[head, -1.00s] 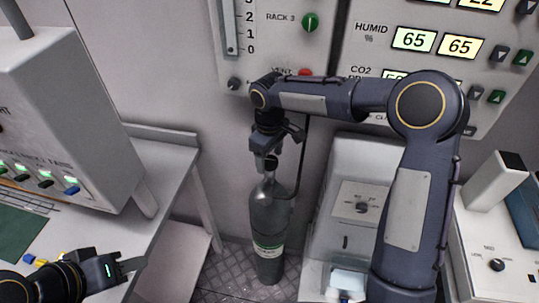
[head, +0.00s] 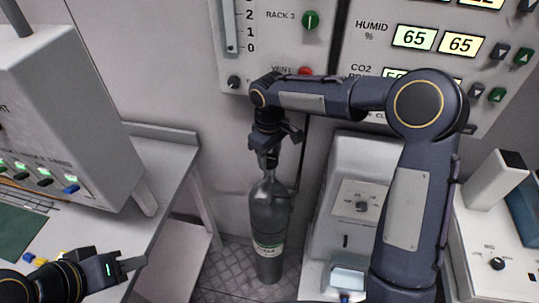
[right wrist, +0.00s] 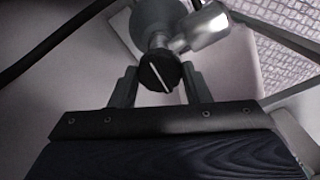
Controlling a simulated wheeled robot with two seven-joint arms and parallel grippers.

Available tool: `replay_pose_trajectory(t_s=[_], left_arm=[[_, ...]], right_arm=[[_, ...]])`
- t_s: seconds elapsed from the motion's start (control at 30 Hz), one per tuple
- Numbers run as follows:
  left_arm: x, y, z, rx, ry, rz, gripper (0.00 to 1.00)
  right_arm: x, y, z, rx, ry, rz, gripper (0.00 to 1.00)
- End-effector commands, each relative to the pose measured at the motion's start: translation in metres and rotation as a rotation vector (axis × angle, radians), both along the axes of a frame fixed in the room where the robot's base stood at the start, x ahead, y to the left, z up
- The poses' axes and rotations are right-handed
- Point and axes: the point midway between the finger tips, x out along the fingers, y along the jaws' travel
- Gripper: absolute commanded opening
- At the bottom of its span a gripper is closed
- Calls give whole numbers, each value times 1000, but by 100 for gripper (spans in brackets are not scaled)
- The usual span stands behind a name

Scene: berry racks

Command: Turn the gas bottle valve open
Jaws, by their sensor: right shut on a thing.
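The grey gas bottle (head: 267,215) stands upright on the floor against the back wall. Its round black valve knob (right wrist: 160,71), with a white line across it, shows in the right wrist view. A metal side fitting (right wrist: 200,30) sits beside the knob. My right gripper (head: 267,168) reaches down onto the bottle's top. In the right wrist view its two fingers (right wrist: 160,88) are on either side of the knob, shut on it. In the head view the gripper hides the knob. My left gripper (head: 126,268) is at the lower left over the bench, away from the bottle; its finger gap is unclear.
A wall panel (head: 275,50) with knobs and displays is behind my right arm. A grey cabinet (head: 365,165) stands right of the bottle, and a bench (head: 165,165) stands to its left. A thin dark hose (head: 304,150) runs down behind the bottle.

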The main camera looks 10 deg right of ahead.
Motion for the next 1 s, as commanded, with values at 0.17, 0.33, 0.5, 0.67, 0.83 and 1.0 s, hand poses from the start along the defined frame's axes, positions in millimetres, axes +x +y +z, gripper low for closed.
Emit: replay_pose_trajectory(t_s=[0.17, 0.33, 0.5, 0.67, 0.83, 1.0], left_arm=[[0, 0, -5, 0, 0, 0, 36], [0, 0, -9, 0, 0, 0, 36], [0, 0, -13, 0, 0, 0, 36], [0, 0, -15, 0, 0, 0, 36], [0, 0, -17, 0, 0, 0, 36], [0, 0, -17, 0, 0, 0, 36]], right_arm=[[0, 0, -1, -1, -2, -110, 20], [0, 0, -1, 0, -3, -261, 20], [1, 0, 0, 0, -3, -423, 20], [1, 0, 0, 1, -2, -576, 20], [0, 0, 0, 0, -2, -738, 20], [0, 0, 0, 0, -2, -899, 20]])
